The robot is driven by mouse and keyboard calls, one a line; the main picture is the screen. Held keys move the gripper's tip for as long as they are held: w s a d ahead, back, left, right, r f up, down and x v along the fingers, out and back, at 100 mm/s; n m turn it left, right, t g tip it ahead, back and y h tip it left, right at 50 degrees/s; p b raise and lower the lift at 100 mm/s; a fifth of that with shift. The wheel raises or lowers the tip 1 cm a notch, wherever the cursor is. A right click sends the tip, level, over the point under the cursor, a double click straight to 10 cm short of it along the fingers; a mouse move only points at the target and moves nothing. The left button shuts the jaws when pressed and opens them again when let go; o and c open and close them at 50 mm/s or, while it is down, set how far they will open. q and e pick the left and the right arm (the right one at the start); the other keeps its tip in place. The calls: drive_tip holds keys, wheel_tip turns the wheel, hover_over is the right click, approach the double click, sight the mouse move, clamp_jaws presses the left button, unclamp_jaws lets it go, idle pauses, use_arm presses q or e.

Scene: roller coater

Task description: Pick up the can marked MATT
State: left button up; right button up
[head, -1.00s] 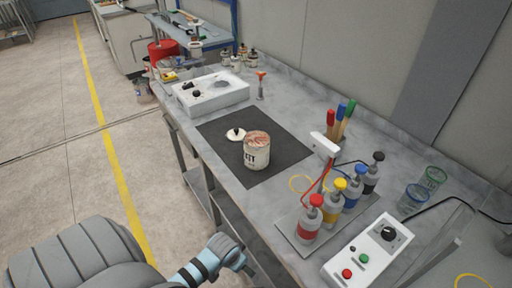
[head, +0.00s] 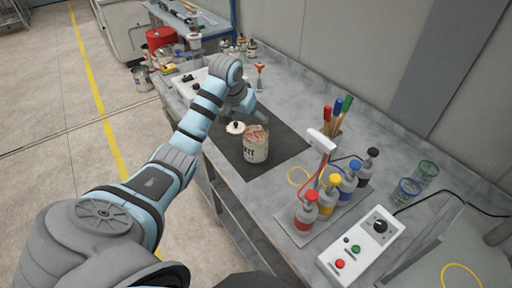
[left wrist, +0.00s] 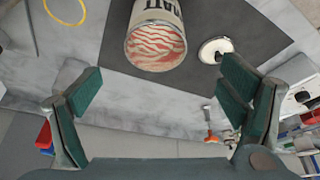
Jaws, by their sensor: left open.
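The can marked MATT (head: 256,149) stands upright on a dark mat (head: 290,148) on the grey bench, its open top showing reddish streaks. Its round white lid (head: 235,128) lies on the mat beside it. My left gripper (head: 254,112) is just behind the can, open and empty. In the left wrist view the can (left wrist: 155,38) appears upside down at the top, beyond and between the two green-padded fingers of the gripper (left wrist: 160,95), apart from both. The lid (left wrist: 215,50) shows to its right. My right gripper is not in view.
Pump bottles with red, yellow, blue and black tops (head: 328,195) stand right of the mat, near a white control box (head: 358,246). Brushes (head: 335,118) stand behind them. A white device (head: 190,84) sits behind my left arm. Two glasses (head: 405,190) stand at right.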

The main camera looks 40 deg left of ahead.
sight(257, 138)
use_arm(q)
drive_tip(key=x, duration=0.4)
drive_tip(key=b+x, duration=0.1)
drive_tip(key=x, duration=0.8)
drive_tip(key=shift+w+d+f, duration=0.2)
drive_tip(key=shift+d, duration=0.15)
drive_tip(key=shift+c, duration=0.6)
drive_tip(key=shift+a+r, duration=0.1)
drive_tip(key=c, duration=1.6)
drive_tip(key=shift+o, duration=0.2)
drive_tip(key=shift+r, duration=0.1)
